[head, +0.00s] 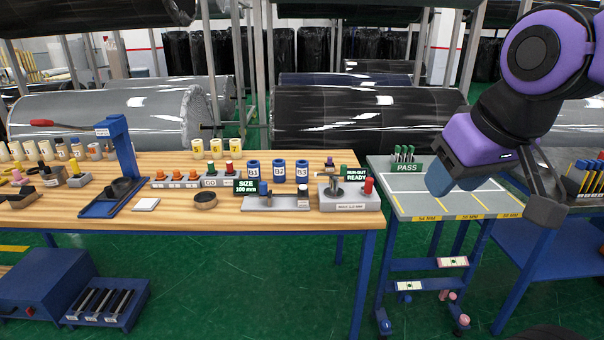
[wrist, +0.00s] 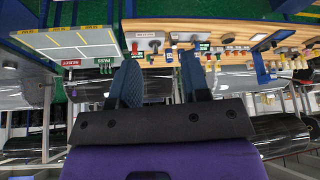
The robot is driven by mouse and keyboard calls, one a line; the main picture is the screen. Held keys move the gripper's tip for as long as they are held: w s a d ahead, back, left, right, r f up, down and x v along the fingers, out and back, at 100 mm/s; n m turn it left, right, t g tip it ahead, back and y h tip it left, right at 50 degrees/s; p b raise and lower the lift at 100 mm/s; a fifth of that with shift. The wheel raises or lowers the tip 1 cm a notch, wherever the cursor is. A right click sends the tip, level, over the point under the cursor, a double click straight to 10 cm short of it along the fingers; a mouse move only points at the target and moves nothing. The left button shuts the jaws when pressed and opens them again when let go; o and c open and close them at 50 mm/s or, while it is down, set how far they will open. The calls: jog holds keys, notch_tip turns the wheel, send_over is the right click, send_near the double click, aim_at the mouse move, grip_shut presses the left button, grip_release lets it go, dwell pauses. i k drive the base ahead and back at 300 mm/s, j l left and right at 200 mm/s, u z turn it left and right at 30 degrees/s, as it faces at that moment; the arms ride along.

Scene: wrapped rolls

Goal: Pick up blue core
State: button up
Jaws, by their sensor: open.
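Several blue cylindrical cores stand upright on the wooden bench in the head view: the one marked B1 (head: 253,169), the middle one (head: 279,171) and the one marked B3 (head: 302,171). They stand in a short row behind a grey fixture. My gripper (head: 440,179) is up at the right, above the grey sorting table and well apart from the cores. In the wrist view my gripper (wrist: 158,62) shows two dark blue fingers spread apart with nothing between them. The bench appears upside down there, and the cores are too small to tell clearly.
A size display (head: 246,186) and a grey fixture (head: 289,202) stand in front of the cores. A gauge stand (head: 350,196) is at their right. The PASS table (head: 455,203) lies beyond a gap. A blue press (head: 122,150) stands left on the bench.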

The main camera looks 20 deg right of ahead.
aim_at(301, 165)
jog(key=i+j, duration=0.3)
jog(key=i, duration=0.15)
jog(key=i+j, duration=0.3)
jog(key=i, duration=0.2)
jog(key=i+j, duration=0.3)
jog(key=i, duration=0.15)
jog(key=i+j, duration=0.3)
jog(key=i, duration=0.2)
